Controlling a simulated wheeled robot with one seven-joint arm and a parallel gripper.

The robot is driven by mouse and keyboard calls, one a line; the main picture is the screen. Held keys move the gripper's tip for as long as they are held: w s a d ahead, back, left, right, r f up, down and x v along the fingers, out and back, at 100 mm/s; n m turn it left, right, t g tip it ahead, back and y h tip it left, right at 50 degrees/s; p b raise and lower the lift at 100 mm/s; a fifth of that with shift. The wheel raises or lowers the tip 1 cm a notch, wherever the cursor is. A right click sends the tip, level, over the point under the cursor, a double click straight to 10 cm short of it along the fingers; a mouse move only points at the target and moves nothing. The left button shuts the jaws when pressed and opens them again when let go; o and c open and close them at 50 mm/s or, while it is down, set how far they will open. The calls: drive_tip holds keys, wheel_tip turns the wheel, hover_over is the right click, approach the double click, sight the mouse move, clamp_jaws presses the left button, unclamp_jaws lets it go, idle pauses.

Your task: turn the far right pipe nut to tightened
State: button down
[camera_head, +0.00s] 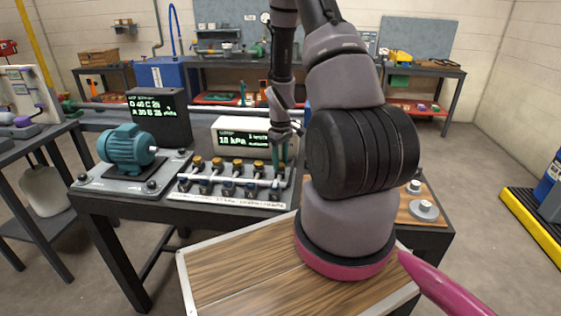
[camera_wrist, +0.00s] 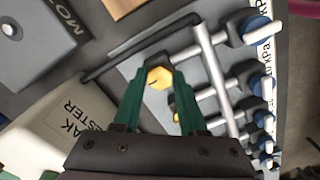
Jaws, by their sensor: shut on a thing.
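The pipe rig (camera_head: 228,201) is a pale board on the dark bench, with brass nuts in the back row and blue-capped fittings in the front row. My gripper (camera_head: 283,155) reaches down with green fingers at the rig's right end. In the wrist view my gripper (camera_wrist: 158,72) is shut around the far right pipe nut (camera_wrist: 159,79), a brass hexagon at the end of its row. Its fingers touch opposite sides of it. Another brass nut (camera_wrist: 177,115) is partly hidden by the right finger. I cannot tell how tight the held nut is.
A white leak tester (camera_head: 231,124) reading about 10 kPa stands behind the rig. A teal motor (camera_head: 127,150) and a dark display (camera_head: 160,115) are to the left. Blue caps (camera_wrist: 257,29) line the rig's other side. Metal parts (camera_head: 424,210) lie on a wooden board at right.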

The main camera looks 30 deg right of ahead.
drive_tip(key=shift+m, duration=0.3)
drive_tip(key=m, duration=0.8)
drive_tip(key=shift+m, duration=0.4)
drive_tip(key=m, duration=0.4)
drive_tip(key=shift+m, duration=0.3)
drive_tip(key=shift+w+a+m, duration=0.1)
drive_tip(key=shift+m, duration=1.8)
drive_tip(key=shift+c, duration=2.2)
unclamp_jaws()
